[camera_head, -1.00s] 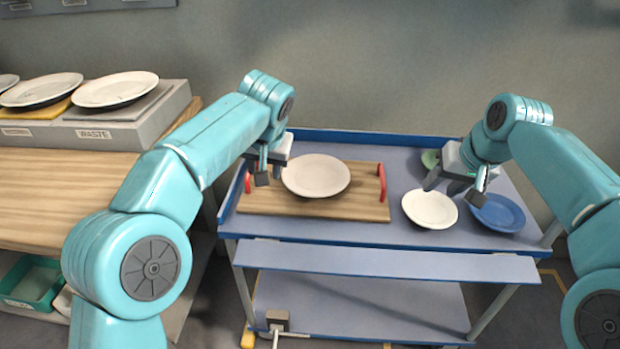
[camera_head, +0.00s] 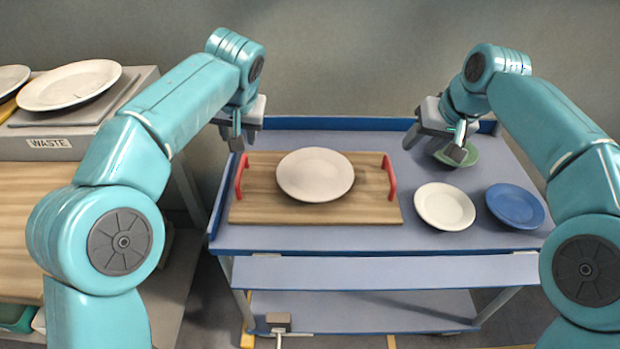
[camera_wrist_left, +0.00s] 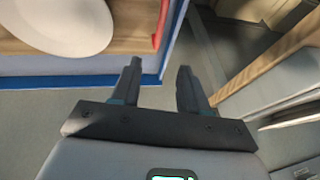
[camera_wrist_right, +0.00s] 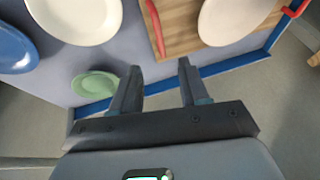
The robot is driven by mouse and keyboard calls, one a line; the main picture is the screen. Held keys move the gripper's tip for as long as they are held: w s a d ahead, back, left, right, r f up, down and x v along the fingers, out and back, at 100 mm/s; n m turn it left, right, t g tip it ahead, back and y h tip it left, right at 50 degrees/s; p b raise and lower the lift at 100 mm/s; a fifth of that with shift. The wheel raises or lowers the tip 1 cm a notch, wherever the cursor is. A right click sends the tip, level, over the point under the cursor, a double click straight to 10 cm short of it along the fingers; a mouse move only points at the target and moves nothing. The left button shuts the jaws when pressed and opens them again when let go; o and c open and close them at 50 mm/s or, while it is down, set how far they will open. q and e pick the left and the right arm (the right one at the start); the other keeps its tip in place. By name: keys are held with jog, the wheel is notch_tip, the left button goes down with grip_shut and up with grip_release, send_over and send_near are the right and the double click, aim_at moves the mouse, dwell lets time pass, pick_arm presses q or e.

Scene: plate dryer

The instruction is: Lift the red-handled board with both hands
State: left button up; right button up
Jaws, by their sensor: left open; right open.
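The wooden board (camera_head: 260,210) lies flat on the blue cart top, with a red handle at each end. Its left handle (camera_head: 241,176) and right handle (camera_head: 390,177) stand clear of anything. A white plate (camera_head: 315,175) rests on the board. My left gripper (camera_head: 236,140) is open and empty, above and behind the left handle; the handle also shows in the left wrist view (camera_wrist_left: 161,22), ahead of the fingers (camera_wrist_left: 158,85). My right gripper (camera_head: 435,143) is open and empty, behind and right of the right handle, which shows in the right wrist view (camera_wrist_right: 154,28).
On the cart top (camera_head: 300,238), right of the board, are a white plate (camera_head: 444,206), a blue plate (camera_head: 515,206) and a green plate (camera_head: 457,152) close to my right gripper. A wooden bench with a grey WASTE box (camera_head: 80,145) stands at the left.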

aim_at(241, 164)
pick_arm(q)
jog(key=x, duration=1.6)
jog(key=shift+s, duration=0.25)
pick_arm(e)
jog(key=x, duration=1.6)
jog(key=shift+s+d+f, duration=0.1)
jog(key=shift+s, duration=0.1)
pick_arm(q)
grip_shut()
pick_arm(e)
grip_shut()
pick_arm(q)
jog(key=shift+r, duration=0.1)
